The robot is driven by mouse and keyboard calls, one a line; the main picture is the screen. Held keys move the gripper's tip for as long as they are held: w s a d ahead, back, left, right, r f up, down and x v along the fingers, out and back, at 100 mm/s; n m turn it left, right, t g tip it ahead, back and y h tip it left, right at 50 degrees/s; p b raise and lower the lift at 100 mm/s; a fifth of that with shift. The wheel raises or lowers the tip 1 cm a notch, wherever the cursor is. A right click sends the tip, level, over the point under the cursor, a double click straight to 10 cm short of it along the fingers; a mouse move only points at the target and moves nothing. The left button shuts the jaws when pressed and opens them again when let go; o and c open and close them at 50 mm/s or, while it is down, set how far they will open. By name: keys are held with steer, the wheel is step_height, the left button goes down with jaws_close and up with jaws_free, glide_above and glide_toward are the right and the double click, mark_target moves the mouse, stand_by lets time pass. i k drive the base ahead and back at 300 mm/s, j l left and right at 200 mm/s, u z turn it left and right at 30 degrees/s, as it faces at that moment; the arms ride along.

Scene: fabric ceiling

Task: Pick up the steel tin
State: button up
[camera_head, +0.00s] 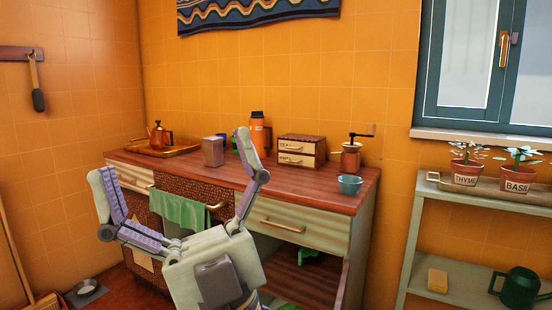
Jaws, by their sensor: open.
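A greyish-brown square canister (213,152), which looks like the steel tin, stands upright on the wooden counter top (310,188), left of centre. My gripper (172,154) is in the foreground with its two fingers spread wide, one at left and one at right. It is open and nothing shows between the fingers. In the picture the canister appears between the fingers, nearer the right one. The gripper looks closer to the camera than the canister, with no contact visible. The canister's whole front shows.
A copper kettle (159,136) on a tray stands left of the canister. A blue cup, a green bottle and an orange flask (257,133) are behind it. A green cloth (180,212) hangs in front.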

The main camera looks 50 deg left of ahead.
mark_target(212, 146)
steer(key=u, duration=1.75)
steer(key=i+j+z, duration=0.25)
steer(key=z, duration=0.25)
steer(key=i+j+z, duration=0.15)
steer(key=j+z, duration=0.3)
steer(key=i+j, duration=0.1)
steer(key=j, duration=0.25)
steer(key=i+j+z, duration=0.1)
steer(key=j, duration=0.25)
steer(key=i+j, duration=0.15)
steer(key=j, duration=0.2)
steer(key=i+j, duration=0.1)
steer(key=j, duration=0.3)
steer(key=i+j+z, duration=0.1)
steer(key=j, duration=0.25)
steer(key=i, duration=0.45)
